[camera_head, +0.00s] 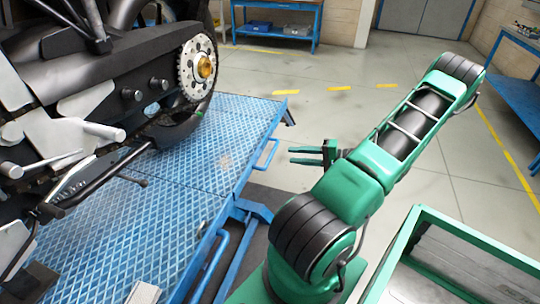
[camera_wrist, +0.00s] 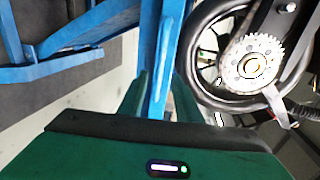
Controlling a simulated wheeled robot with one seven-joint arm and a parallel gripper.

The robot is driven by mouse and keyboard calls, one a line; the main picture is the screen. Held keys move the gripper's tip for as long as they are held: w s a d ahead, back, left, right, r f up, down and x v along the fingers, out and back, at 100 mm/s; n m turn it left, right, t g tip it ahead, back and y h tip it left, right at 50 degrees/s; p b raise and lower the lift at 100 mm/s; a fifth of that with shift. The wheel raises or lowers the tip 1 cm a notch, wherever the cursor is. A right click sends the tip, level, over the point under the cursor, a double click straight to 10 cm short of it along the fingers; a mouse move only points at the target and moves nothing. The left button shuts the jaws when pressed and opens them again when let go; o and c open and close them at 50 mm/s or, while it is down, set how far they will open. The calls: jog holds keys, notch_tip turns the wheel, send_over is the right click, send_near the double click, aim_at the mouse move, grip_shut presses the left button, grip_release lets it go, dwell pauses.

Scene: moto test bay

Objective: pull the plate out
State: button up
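A blue chequered plate (camera_head: 232,132) forms the right end of the lift platform, under the motorcycle's rear wheel. A seam crosses the platform to its left. A blue handle-like loop (camera_head: 268,152) shows on its near right edge. My gripper (camera_head: 291,155) is right of that edge, apart from it, fingers pointing left at the lift. The fingers are spread with an empty gap. In the wrist view, my gripper (camera_wrist: 160,88) shows two green fingers with a blue bar (camera_wrist: 163,50) seen between them, apparently beyond the tips. I cannot tell the exact distance.
The motorcycle (camera_head: 120,80) stands on the lift, its sprocket (camera_head: 197,68) facing me. Blue lift struts (camera_head: 245,215) lie below the platform. A green-framed cart (camera_head: 455,235) is at lower right. A blue bench (camera_head: 280,28) is at the back. The floor (camera_head: 300,110) behind my arm is clear.

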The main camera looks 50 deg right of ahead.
aim_at(272, 152)
jog(key=x, duration=1)
jog(key=shift+w+a, duration=0.1)
jog(key=shift+a, duration=0.05)
grip_shut()
